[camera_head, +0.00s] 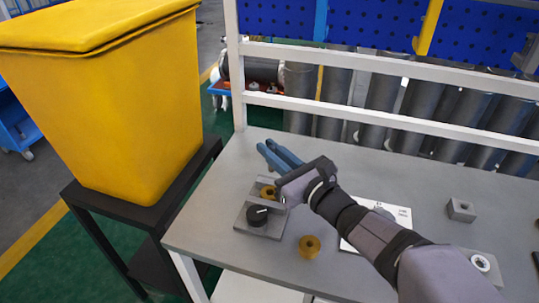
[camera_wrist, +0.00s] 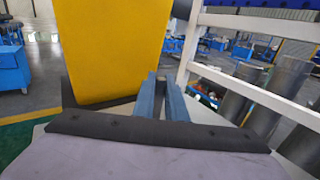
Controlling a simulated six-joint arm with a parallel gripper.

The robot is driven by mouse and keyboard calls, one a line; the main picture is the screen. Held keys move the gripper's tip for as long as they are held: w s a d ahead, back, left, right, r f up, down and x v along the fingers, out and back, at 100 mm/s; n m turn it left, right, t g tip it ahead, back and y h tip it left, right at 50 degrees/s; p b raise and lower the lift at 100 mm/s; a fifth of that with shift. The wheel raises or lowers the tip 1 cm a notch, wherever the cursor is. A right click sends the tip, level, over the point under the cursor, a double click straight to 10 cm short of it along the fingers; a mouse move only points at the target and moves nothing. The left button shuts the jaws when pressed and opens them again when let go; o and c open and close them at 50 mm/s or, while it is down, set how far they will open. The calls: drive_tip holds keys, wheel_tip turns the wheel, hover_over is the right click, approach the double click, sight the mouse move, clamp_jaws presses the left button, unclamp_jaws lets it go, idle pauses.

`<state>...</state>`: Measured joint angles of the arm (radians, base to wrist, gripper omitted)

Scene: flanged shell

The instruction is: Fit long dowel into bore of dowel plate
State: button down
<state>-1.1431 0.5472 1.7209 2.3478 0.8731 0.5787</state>
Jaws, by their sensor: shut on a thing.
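My gripper (camera_head: 268,148) is above the left back part of the grey table, its two blue fingers pointing to the back left. The fingers also show in the wrist view (camera_wrist: 162,84), close together with a narrow gap. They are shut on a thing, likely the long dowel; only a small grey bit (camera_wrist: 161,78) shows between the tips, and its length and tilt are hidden. A small grey block with a dark hole (camera_head: 461,210) stands at the table's right; I cannot tell whether it is the dowel plate. My gripper is well apart from it.
A grey plate with a black round part (camera_head: 258,216) and a brass ring (camera_head: 268,192) lie below my gripper. Another brass ring (camera_head: 309,246) lies in front. A white sheet (camera_head: 402,214) is partly behind my arm. A yellow bin (camera_head: 110,110) stands left; a white rail (camera_head: 400,68) runs behind.

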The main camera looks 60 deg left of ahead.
drive_tip(key=w+d+r+m+t+h+p, duration=0.15)
drive_tip(key=w+d+t, duration=0.25)
drive_tip(key=w+d, duration=0.55)
drive_tip(key=w+d+r+m+t+p, duration=0.1)
drive_tip(key=w+d+m+t+p, duration=0.3)
drive_tip(key=w, duration=1)
drive_tip(key=w+d+r+m+t+h+b, duration=0.1)
drive_tip(key=w+d+m+t, duration=0.15)
drive_tip(key=w+d, duration=0.75)
drive_tip(key=w+d+f+m+t+h+p, duration=0.15)
drive_tip(key=w+d, duration=0.35)
drive_tip(key=d, duration=0.5)
drive_tip(key=w+d+f+m+t+h+p, duration=0.1)
drive_tip(key=w+d+f+t, duration=0.2)
drive_tip(key=d, duration=0.6)
drive_tip(key=s+a+n+g+y, duration=0.2)
drive_tip(key=s+n+g+y, duration=0.2)
drive_tip(key=s, duration=0.7)
drive_tip(key=shift+s+a+r+g, duration=0.15)
drive_tip(key=shift+r+g, duration=0.25)
drive_tip(key=shift+g, duration=0.5)
